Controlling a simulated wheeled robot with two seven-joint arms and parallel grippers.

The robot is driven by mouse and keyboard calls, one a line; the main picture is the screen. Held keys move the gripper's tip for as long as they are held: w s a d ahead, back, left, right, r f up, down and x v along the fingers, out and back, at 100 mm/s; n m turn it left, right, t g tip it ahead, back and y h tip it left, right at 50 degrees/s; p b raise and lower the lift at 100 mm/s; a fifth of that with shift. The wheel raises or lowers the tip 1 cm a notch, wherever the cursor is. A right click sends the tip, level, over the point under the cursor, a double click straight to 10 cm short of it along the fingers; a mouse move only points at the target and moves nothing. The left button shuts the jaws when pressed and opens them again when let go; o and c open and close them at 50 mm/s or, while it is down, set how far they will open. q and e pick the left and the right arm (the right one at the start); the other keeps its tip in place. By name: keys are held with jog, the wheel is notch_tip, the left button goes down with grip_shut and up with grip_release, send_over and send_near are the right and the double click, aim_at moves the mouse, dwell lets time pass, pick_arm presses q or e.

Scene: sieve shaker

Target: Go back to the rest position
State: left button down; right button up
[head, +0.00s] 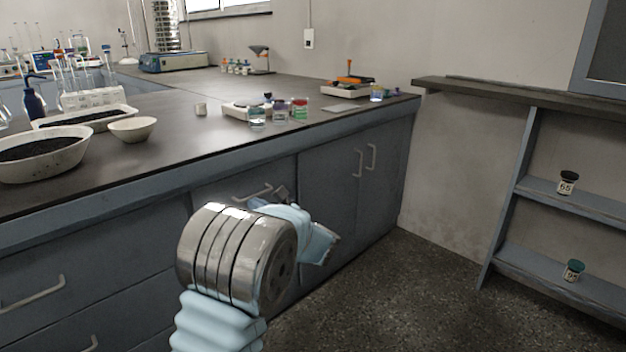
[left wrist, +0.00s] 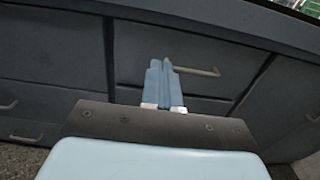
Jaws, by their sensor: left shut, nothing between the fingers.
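My left gripper (left wrist: 162,88) shows in the left wrist view with its two blue fingers together and nothing between them. It is in front of the grey-blue drawers under the bench, and a drawer handle (left wrist: 195,70) shows just behind the fingers. In the head view my left arm rises from the bottom, and its wrist and metal joint hide most of the gripper (head: 268,197). My right gripper is in neither view.
The dark bench top (head: 180,140) carries a white bowl of black grains (head: 40,172), a small bowl (head: 132,129), several glass jars and a blue sieve shaker (head: 172,62). A shelf (head: 565,195) with two labelled jars stands at the right. The floor (head: 400,300) between is clear.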

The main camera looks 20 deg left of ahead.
pick_arm(q)
jog(key=s+d+f+n+g+h+p, duration=0.1)
jog(key=s+d+f+n+g+h, duration=0.25)
jog(key=f, duration=0.75)
jog(key=s+d+f+n+g+h, duration=0.1)
jog(key=s+d+f+h, duration=0.4)
jog(key=f, duration=0.6)
jog(key=s+d+f+n+g+h+p, duration=0.1)
jog(key=s+d+f+n+g+h, duration=0.3)
jog(key=f, duration=0.7)
jog(key=s+d+f+n+t+h, duration=0.1)
jog(key=s+d+f+n+h, duration=0.3)
jog(key=s+d+n, duration=0.3)
jog(key=s+d+f+n+t+h+p, duration=0.1)
jog(key=s+d+f+n+h, duration=0.3)
jog(key=s+d+n, duration=0.4)
jog(key=shift+d+n, duration=0.45)
jog(key=shift+d, duration=0.35)
jog(key=shift+s+a+f+t, duration=0.1)
jog(key=shift+t, duration=0.15)
